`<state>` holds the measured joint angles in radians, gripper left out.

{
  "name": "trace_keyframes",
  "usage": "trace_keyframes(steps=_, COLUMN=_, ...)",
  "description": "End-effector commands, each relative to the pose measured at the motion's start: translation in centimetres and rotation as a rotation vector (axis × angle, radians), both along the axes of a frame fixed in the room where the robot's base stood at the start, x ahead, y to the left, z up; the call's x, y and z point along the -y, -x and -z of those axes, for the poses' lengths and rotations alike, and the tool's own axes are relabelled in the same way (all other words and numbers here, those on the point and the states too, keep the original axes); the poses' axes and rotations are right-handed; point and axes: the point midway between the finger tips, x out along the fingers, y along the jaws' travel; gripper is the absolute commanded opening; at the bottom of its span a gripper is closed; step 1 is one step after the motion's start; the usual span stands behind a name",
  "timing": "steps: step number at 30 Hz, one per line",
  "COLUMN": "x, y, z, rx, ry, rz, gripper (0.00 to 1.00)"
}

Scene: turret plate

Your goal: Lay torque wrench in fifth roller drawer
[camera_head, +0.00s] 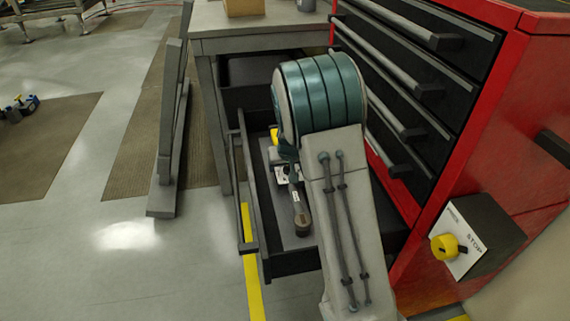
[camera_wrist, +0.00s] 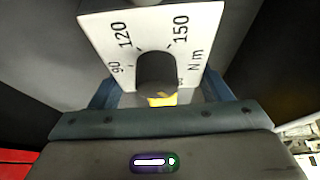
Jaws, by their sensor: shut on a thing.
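The torque wrench (camera_head: 300,212) is inside the open roller drawer (camera_head: 254,205), with its dark handle end toward the camera. My arm hides part of it. My gripper (camera_head: 288,172) is down in the drawer space and shut on the wrench, near its white scale plate. In the wrist view, the plate (camera_wrist: 190,30) reads 90, 120, 150 N m, with a dark round knob in its middle. The blue jaws of my gripper (camera_wrist: 158,96) are on either side below it. I cannot tell whether the wrench touches the drawer floor.
The red roller cabinet (camera_head: 525,95) has several shut drawers above the open one. A grey bench (camera_head: 262,42) stands behind. A dark box with a yellow stop knob (camera_head: 445,247) juts from the cabinet's side. A grey upright stand (camera_head: 172,120) is left; open floor lies beyond.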

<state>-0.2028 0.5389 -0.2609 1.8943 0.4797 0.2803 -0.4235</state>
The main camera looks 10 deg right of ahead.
Motion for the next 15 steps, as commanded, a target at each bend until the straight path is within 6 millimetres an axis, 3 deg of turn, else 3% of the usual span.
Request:
trace_keyframes(steps=1, x=0.03, y=-0.14, z=0.05, rx=0.006, ry=0.0, rz=0.0, gripper=0.1)
trace_keyframes(steps=2, x=0.0, y=0.0, z=0.14, rx=0.0, ry=0.0, rz=0.0, gripper=0.79)
trace_keyframes(steps=3, x=0.0, y=0.0, z=0.11, rx=0.0, ry=0.0, rz=0.0, gripper=0.9)
trace_keyframes(steps=15, x=0.01, y=0.0, z=-0.42, rx=0.0, ry=0.0, rz=0.001, gripper=0.93)
